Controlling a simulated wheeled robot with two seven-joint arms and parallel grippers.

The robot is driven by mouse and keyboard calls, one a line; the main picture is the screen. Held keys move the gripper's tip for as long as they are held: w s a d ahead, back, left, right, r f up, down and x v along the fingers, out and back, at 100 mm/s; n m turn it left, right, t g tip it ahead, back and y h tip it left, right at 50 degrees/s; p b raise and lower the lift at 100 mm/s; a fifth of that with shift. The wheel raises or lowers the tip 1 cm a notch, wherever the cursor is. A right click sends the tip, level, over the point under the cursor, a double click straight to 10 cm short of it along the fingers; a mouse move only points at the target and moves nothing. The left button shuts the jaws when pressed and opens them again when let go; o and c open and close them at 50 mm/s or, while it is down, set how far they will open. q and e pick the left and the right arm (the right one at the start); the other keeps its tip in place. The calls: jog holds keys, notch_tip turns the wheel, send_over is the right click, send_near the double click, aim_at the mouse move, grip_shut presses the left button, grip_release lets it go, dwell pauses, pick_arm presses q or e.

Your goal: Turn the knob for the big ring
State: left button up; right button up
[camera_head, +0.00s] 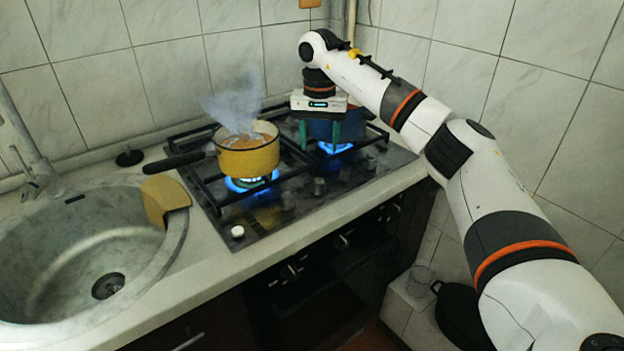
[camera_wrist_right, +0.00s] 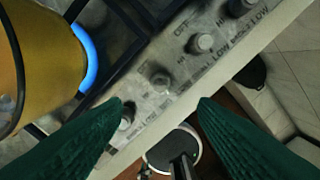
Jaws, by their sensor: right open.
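A row of several control knobs runs along the hob's front edge; in the head view one knob (camera_head: 319,187) stands near the middle of the row. In the right wrist view the knobs include one (camera_wrist_right: 203,42) by "HI" and "LOW" marks and another (camera_wrist_right: 160,77) between my fingertips in the picture. My right gripper (camera_head: 320,135) has green fingers, is open and empty, and hangs over the hob, apart from the knobs. I cannot tell which ring is big. My left gripper is not in view.
The yellow pot steams, and its dark handle (camera_head: 173,163) points left over the counter. A sink (camera_head: 60,250) with a tan board (camera_head: 165,198) on its rim is at left. A white knob-like piece (camera_head: 237,231) sits at the hob's front left corner. Tiled walls stand behind.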

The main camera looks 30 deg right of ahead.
aim_at(319, 180)
notch_tip(319, 180, down, 11)
jog(key=shift+r, duration=0.1)
jog(key=shift+c, duration=0.5)
jog(key=c, duration=0.9)
